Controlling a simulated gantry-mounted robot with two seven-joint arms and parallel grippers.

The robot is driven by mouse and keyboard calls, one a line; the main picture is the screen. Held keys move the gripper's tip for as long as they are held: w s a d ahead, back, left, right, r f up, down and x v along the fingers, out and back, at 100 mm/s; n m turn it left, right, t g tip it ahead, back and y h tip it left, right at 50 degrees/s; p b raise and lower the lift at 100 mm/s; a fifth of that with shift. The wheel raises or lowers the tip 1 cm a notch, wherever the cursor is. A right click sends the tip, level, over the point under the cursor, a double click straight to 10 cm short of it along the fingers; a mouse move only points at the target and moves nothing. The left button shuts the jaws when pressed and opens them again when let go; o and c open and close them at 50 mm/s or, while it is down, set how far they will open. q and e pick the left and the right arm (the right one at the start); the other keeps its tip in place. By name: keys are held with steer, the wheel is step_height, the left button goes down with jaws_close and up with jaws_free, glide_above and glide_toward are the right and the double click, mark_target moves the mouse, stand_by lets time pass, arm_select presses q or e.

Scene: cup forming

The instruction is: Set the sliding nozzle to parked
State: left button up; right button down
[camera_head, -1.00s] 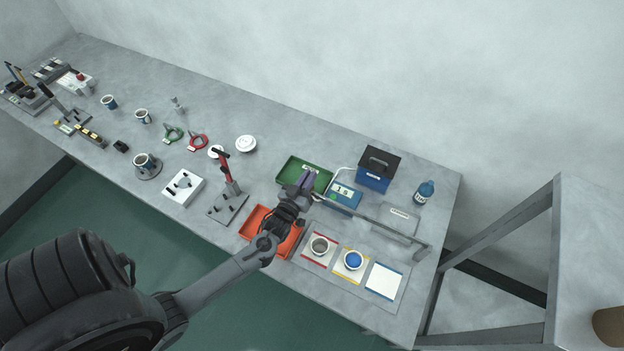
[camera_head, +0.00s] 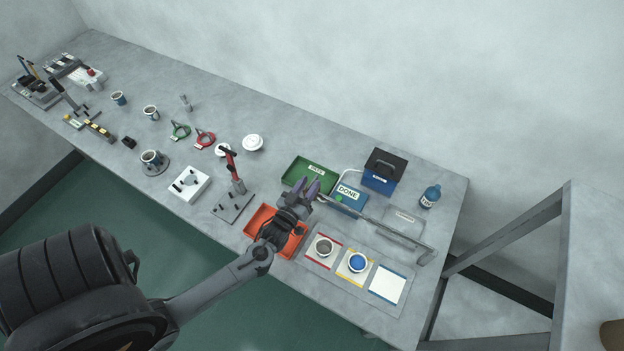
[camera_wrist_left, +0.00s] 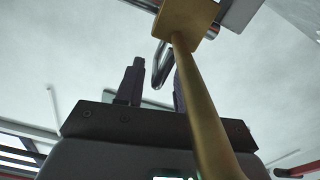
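A grey rail (camera_head: 378,226) runs above the cup mat, from beside my left gripper to a post at the right. My left gripper (camera_head: 310,188) is at the rail's left end, its two purple fingertips apart. I cannot make out the sliding nozzle in the head view; the gripper may hide it. In the left wrist view my left gripper's dark fingers (camera_wrist_left: 155,88) stand apart. A bent metal tube (camera_wrist_left: 160,65) shows between and beyond them. A brass rod with a square block (camera_wrist_left: 187,22) passes in front of the right finger. My right gripper is not in view.
A blue box (camera_head: 351,206) with a sign reading DONE sits behind the rail. A green tray (camera_head: 297,170) and an orange tray (camera_head: 262,215) lie close to the gripper. A dark blue toolbox (camera_head: 380,180) is behind.

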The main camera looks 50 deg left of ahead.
arm_select(q)
steer(key=v, duration=0.7)
steer(key=shift+s+b, duration=0.15)
steer(key=shift+b, duration=0.15)
steer(key=shift+s+d, duration=0.1)
steer(key=shift+s, duration=0.05)
steer(key=shift+s, duration=0.1)
